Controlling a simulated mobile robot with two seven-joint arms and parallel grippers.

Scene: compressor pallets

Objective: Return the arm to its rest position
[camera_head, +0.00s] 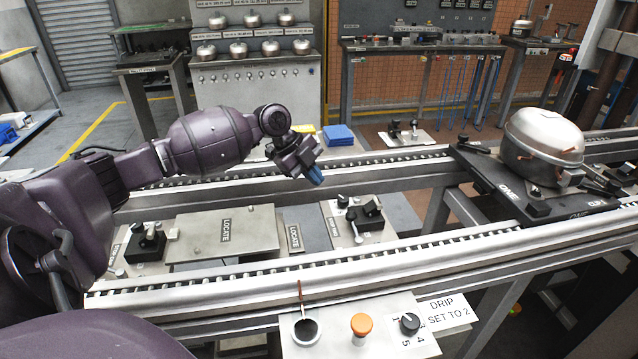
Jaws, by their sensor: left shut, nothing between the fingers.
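My left arm comes in from the left, a dark purple arm stretched over the roller conveyor. Its gripper (312,171) hangs above the gap between the two conveyor rails, pointing down and to the right. The gripper is shut and holds nothing. Its blue-tipped fingers are small in the view. My right gripper is not in view. A silver compressor (543,146) sits on a dark pallet (486,172) on the conveyor at the right, well apart from my left gripper.
The near roller rail (400,250) and far roller rail (390,157) cross the view. Between them are a plate marked LOCATE (200,236) and black clamps (366,213). In front stands a control panel (385,343) with an orange button (361,325) and a black knob (409,323).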

